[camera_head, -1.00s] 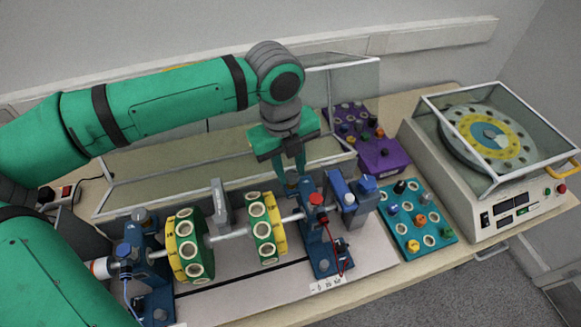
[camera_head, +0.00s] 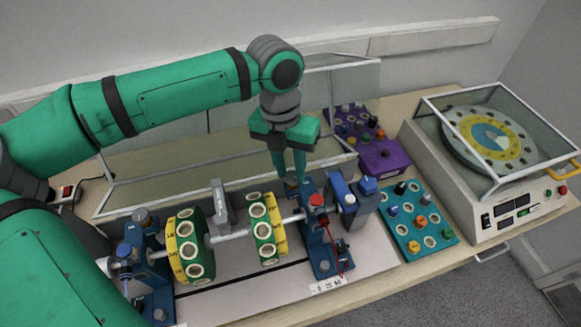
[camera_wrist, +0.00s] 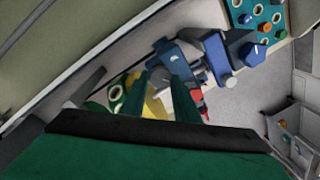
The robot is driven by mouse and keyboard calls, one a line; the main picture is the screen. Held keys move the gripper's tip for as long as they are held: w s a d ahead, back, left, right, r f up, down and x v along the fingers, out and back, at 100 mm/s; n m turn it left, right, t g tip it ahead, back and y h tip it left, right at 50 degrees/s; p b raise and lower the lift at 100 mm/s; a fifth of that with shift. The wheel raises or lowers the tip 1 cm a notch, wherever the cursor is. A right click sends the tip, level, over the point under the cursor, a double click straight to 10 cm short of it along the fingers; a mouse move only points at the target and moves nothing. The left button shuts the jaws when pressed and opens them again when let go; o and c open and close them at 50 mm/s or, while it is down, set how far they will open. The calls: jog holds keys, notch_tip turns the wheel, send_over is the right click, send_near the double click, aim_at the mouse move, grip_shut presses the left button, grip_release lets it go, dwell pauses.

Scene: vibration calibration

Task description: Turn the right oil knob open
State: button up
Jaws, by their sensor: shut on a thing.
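My gripper (camera_head: 290,174) points down at the back of the right blue bearing stand (camera_head: 322,240). Its green fingers are shut on the right oil knob (camera_head: 291,187), which is mostly hidden by the fingertips in the head view. In the wrist view the two fingers (camera_wrist: 168,98) reach in beside the blue stand (camera_wrist: 176,62), and the knob is hard to make out between them. A grey left knob (camera_head: 140,214) stands on the left blue stand (camera_head: 158,268).
A shaft with two green and yellow discs (camera_head: 188,247) (camera_head: 262,230) runs between the stands. A glass cover (camera_head: 150,180) stands open behind. A teal panel (camera_head: 432,243), a purple box (camera_head: 384,158) and a turntable machine (camera_head: 520,215) lie to the right.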

jog(key=m, duration=0.4)
jog(key=shift+m, duration=0.3)
jog(key=shift+m+g+y, duration=0.3)
jog(key=shift+m, duration=1.2)
jog(key=shift+w, duration=0.1)
jog(key=o, duration=1.1)
jog(key=shift+c, duration=0.2)
notch_tip(320, 180, up, 11)
jog(key=w, duration=0.1)
jog(key=shift+a+f, duration=0.15)
jog(key=shift+a, duration=0.15)
